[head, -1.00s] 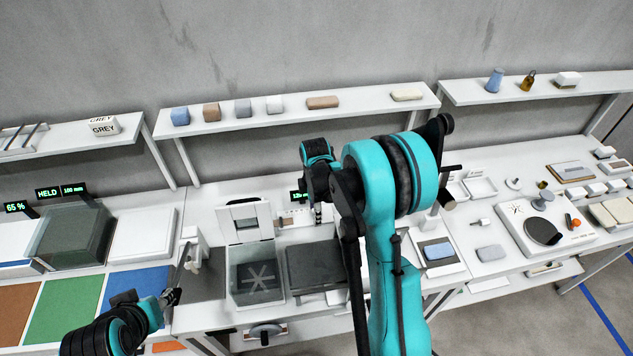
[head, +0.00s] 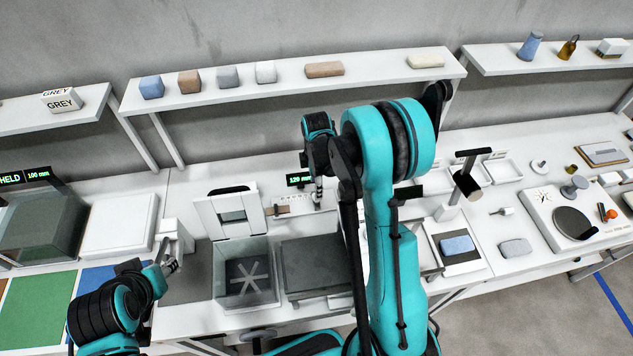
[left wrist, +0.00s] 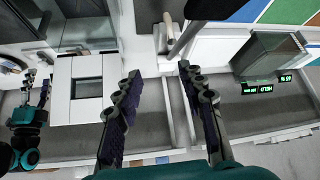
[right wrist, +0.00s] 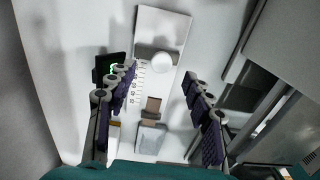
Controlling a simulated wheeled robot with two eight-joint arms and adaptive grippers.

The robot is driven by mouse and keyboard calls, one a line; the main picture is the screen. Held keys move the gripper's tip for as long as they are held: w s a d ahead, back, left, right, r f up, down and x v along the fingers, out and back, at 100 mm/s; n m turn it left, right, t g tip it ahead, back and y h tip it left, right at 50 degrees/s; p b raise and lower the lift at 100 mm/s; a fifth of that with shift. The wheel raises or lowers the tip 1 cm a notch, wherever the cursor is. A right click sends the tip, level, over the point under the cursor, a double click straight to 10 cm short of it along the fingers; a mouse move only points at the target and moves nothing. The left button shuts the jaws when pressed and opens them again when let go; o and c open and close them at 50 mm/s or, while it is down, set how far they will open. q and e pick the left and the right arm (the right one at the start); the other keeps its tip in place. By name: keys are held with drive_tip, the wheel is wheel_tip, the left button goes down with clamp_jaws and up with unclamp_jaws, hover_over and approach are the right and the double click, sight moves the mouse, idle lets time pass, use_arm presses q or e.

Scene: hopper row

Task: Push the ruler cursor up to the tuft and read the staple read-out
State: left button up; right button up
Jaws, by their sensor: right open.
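The white ruler plate (right wrist: 165,25) lies on the bench, its row of marks (right wrist: 139,85) showing in the right wrist view. A round white knob (right wrist: 162,62), seemingly the cursor's, stands on it. The brown tuft (right wrist: 152,105) sticks out of a pale block (right wrist: 150,138); a gap separates knob and tuft. The staple read-out (head: 299,180) shows green digits that look like 120 mm. My right gripper (right wrist: 158,78) is open above the ruler, fingers either side of the knob, apart from it. My left gripper (left wrist: 160,76) is open and empty, near a lever (left wrist: 168,32).
A clear bin with a star-shaped base (head: 246,283) and a dark slab (head: 312,262) stand in front of the ruler. A white frame panel (head: 229,213) stands left of it. A shelf (head: 295,92) with several coloured blocks runs above. My right arm hides much of the bench.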

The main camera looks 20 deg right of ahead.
wheel_tip(320, 180, down, 6)
drive_tip(key=shift+s+a+f+b, duration=0.1)
drive_tip(key=shift+f+b, duration=0.05)
drive_tip(key=shift+b, duration=0.15)
clamp_jaws()
idle(0.3)
